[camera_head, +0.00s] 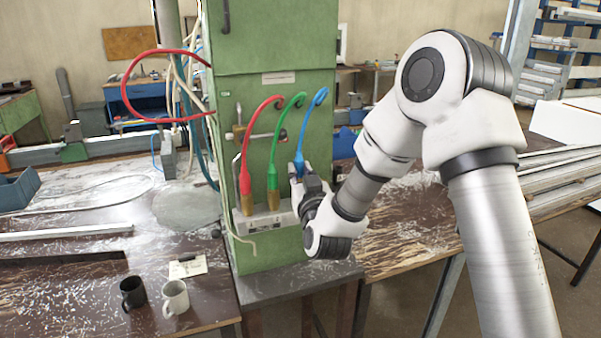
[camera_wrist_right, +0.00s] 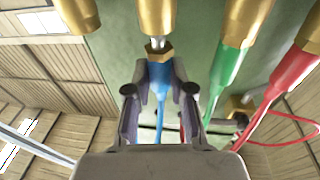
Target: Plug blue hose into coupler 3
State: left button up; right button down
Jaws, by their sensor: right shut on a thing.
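My right gripper (camera_head: 297,174) is shut on the blue hose (camera_head: 313,118) near its plug end, in front of the green cabinet. In the right wrist view, the fingers (camera_wrist_right: 159,76) grip both sides of the blue end. Its brass nut (camera_wrist_right: 157,52) and short silver tip point at a brass coupler (camera_wrist_right: 157,16), third in the row counting from the red hose. The tip is in line with this coupler and at its mouth; I cannot tell if it is inside. The nut stays apart from the coupler. My left gripper is not in view.
The red hose (camera_head: 244,178) and green hose (camera_head: 272,175) sit in the neighbouring couplers, close beside my right gripper. Another brass coupler (camera_wrist_right: 76,14) on the other side is empty. A black mug (camera_head: 132,294) and a white mug (camera_head: 175,298) stand on the left bench.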

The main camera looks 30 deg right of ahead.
jog(key=shift+f+b, duration=0.8)
jog(key=shift+f, duration=0.15)
dwell(0.5)
jog(key=c, duration=0.9)
grip_release()
jog(key=shift+s, duration=0.1)
jog(key=b+v, duration=0.3)
jog(key=v, duration=0.5)
jog(key=shift+s+a, duration=0.2)
jog(key=shift+s, duration=0.2)
